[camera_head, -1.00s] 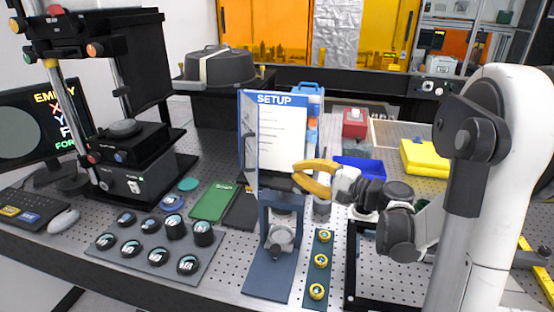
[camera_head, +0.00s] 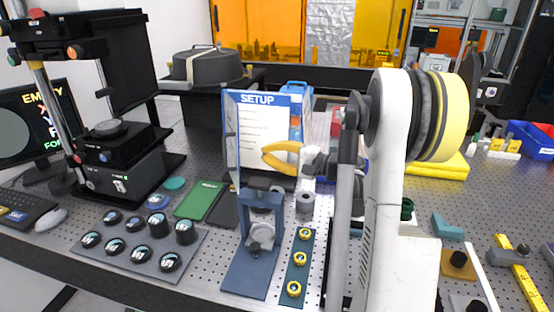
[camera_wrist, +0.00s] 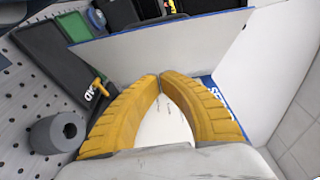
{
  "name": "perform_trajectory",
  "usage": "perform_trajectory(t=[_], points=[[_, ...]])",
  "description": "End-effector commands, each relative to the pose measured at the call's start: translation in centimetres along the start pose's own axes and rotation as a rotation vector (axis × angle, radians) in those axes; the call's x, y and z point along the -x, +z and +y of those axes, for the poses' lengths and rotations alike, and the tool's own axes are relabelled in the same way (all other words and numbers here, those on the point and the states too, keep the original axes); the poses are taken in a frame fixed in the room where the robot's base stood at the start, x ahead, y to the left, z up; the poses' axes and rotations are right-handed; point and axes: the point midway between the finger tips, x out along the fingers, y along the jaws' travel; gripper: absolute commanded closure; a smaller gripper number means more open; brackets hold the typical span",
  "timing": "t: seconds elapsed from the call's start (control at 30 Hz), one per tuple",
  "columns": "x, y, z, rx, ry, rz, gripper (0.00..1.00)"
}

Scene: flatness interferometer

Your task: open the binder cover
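The binder (camera_head: 262,135), with a blue frame, a "SETUP" heading and a white sheet, stands upright behind the dark blue stand. Its cover (camera_head: 231,140) is a narrow upright panel at the left, angled away from the page. In the wrist view, a white panel with a blue edge (camera_wrist: 165,40), seemingly the cover, stands beyond the fingertips. My gripper (camera_head: 263,152) has yellow fingers pointing left in front of the sheet's lower part. The fingertips (camera_wrist: 161,76) nearly meet, with nothing visible between them. Contact with the binder cannot be told.
A dark blue stand (camera_head: 252,270) and a strip with yellow rings (camera_head: 298,268) are in front of the binder. A grey cylinder (camera_wrist: 57,133) stands near my fingers. Green (camera_head: 198,200) and black pads lie left; lens pieces on a tray (camera_head: 195,255) are farther left.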

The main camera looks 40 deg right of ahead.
Motion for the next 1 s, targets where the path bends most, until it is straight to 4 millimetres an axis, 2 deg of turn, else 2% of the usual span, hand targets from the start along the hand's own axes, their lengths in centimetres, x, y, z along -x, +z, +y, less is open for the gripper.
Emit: perform_trajectory(t=[0.13,0.3,0.5,0.87,1.0], points=[[-3.2,0.1,0.2,0.000,0.000,-0.003,1.00],[-4.8,1.9,0.2,0.000,0.000,-0.002,1.00],[-5.7,2.8,0.1,-0.001,0.000,-0.001,1.00],[-5.8,3.0,0.0,-0.001,0.000,-0.001,1.00],[-7.3,4.6,-0.1,0.000,0.000,-0.004,1.00]])
